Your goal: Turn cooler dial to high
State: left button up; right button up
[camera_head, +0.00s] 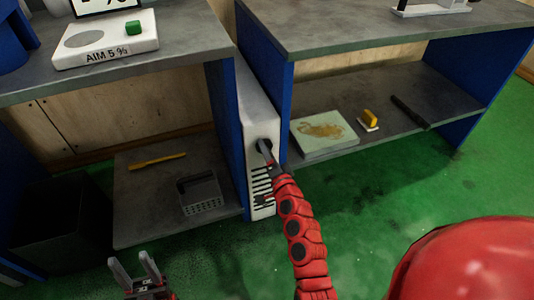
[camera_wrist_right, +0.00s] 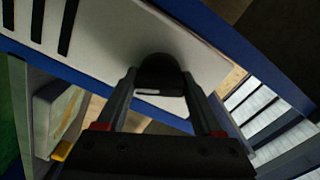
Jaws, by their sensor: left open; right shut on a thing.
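The cooler (camera_head: 258,115) is a narrow white unit between the two blue-sided benches, with dark vent slots below. Its black dial (camera_wrist_right: 160,75) is on the white front face, with a light mark on its near edge. My right gripper (camera_wrist_right: 160,95) has its fingers on either side of the dial and is shut on it. In the head view my right gripper (camera_head: 265,147) reaches the upper front of the cooler and largely hides the dial. My left gripper (camera_head: 134,271) is open and empty at the bottom left, away from the cooler. The dial's setting labels cannot be read.
The left bench (camera_head: 190,45) holds a white device with a green button (camera_head: 133,28). Its lower shelf has a yellow tool (camera_head: 157,161) and a grey basket (camera_head: 201,194). The right shelf holds a stained board (camera_head: 323,134) and a yellow item (camera_head: 370,118). Green floor (camera_head: 400,185) is open at right.

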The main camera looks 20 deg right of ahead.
jog(key=m, duration=0.4)
jog(key=shift+m, duration=0.4)
dwell(0.4)
jog(key=o, duration=1.3)
jog(key=shift+o, duration=0.2)
jog(key=shift+s, duration=0.1)
jog(key=s, duration=1.7)
jog(key=shift+d, duration=0.25)
